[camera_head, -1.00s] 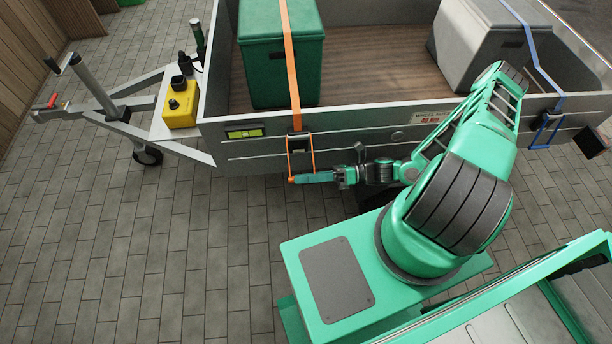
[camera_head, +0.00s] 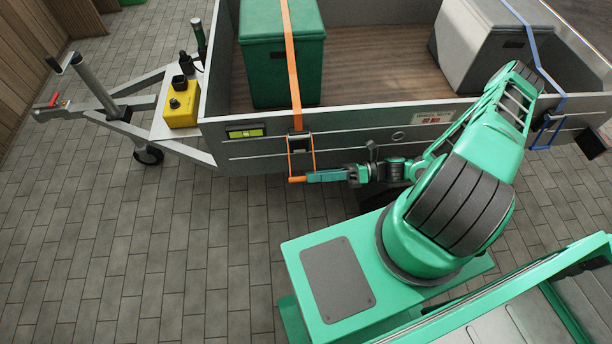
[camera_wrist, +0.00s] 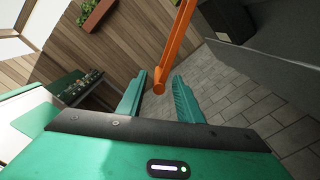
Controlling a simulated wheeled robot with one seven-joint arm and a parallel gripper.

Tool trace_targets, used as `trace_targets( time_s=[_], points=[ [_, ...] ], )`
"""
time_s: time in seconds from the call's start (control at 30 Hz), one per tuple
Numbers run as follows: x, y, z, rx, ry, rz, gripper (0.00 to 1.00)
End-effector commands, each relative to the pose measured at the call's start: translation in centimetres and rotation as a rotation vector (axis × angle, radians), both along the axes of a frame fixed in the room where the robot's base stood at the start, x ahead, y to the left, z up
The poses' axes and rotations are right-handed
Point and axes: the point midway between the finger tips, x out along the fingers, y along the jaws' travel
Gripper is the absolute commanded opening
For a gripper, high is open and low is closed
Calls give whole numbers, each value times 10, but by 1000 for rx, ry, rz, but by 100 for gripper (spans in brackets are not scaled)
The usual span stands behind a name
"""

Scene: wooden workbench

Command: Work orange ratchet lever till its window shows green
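The orange ratchet lever (camera_head: 314,155) hangs on the trailer's side below an orange strap (camera_head: 291,60). Its frame slopes down and outward to an orange crossbar (camera_head: 297,180). My gripper (camera_head: 309,177) is at the right end of this crossbar. In the wrist view the lever (camera_wrist: 178,45) comes down from the top, and its rounded end lies between the tips of my gripper (camera_wrist: 159,76). The two teal fingers are apart, with gaps to the bar. A dark-framed panel with a yellow-green window (camera_head: 245,132) is left of the ratchet; its fine markings are too small to read.
The grey trailer side (camera_head: 350,142) stands close behind my gripper. A green box (camera_head: 270,75) sits under the orange strap. A grey box (camera_head: 468,50) has a blue strap with a blue ratchet (camera_head: 545,131). A yellow box (camera_head: 181,105) is at the drawbar. Paving in front is clear.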

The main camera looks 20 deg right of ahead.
Motion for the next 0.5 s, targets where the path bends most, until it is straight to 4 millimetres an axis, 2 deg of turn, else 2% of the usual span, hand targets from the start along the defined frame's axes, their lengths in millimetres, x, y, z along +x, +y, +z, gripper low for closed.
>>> trace_targets(
  time_s=[0.03, 0.2, 0.4, 0.5],
  points=[
    [-1, -11, 0, -2, -2, -4, 33],
    [-8, -41, -1, -3, 0, -3, 33],
    [-13, -65, -1, -2, 0, -3, 33],
    [-15, -70, 0, 0, 1, -1, 33]
  ],
)
